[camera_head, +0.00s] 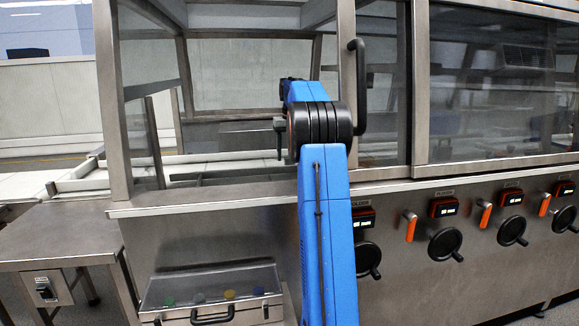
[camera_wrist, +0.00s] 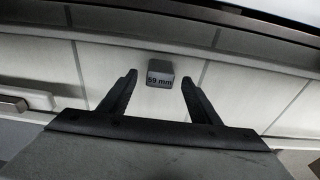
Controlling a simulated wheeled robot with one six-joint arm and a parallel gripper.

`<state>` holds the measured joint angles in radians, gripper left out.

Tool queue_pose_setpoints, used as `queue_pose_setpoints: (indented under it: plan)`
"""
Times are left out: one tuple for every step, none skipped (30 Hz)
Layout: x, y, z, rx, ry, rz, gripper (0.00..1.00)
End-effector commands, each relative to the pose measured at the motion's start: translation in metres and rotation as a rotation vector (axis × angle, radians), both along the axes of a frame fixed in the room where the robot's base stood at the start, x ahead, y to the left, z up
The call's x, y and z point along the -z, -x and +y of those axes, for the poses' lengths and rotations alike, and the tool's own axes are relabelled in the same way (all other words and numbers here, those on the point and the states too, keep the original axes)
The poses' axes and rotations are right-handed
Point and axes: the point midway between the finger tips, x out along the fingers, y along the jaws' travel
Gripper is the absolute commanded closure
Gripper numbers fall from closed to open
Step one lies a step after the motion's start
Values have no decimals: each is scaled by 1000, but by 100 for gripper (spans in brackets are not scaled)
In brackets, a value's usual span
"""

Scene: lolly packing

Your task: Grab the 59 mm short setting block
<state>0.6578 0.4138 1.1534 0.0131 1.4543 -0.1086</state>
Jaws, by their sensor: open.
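The 59 mm block (camera_wrist: 160,74) is a small grey block with "59 mm" in dark print on its face. In the wrist view it sits on a pale, seamed surface near the upper middle. My gripper (camera_wrist: 158,84) is open and empty, its two dark fingers spread to the left and right of the block in that view. The block appears just beyond or between the fingertips; the exact gap in depth cannot be told. In the head view my gripper (camera_head: 279,138) reaches through the open machine bay, and the block is not visible there.
A dark rail (camera_wrist: 200,25) runs across the top. In the head view, a steel frame post (camera_head: 348,80) with a black door handle (camera_head: 361,85) stands close to my arm. A clear-lidded case (camera_head: 210,296) is below.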

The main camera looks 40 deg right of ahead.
Motion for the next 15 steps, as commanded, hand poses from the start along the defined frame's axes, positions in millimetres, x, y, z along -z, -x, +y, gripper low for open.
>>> queue_pose_setpoints:
  plan:
    - [8,-1,0,0,-1,2,43]
    - [12,-1,0,0,-1,2,43]
    - [18,-2,0,0,-2,3,43]
    - [22,-2,-1,0,-1,2,43]
    - [25,-3,-1,0,-1,1,43]
    - [30,-3,-1,0,-1,1,43]
    - [32,-3,-2,0,-1,2,43]
    - [35,-4,-2,0,-2,1,43]
    - [37,-4,-2,0,0,0,43]
    - [38,-4,-2,0,0,0,43]
    - [39,-4,-2,0,1,-1,43]
    - [39,-4,-2,0,1,-1,43]
    - [39,-4,-2,0,1,-1,43]
    - [39,-4,-2,0,1,-1,43]
    - [39,-4,-2,0,1,-1,43]
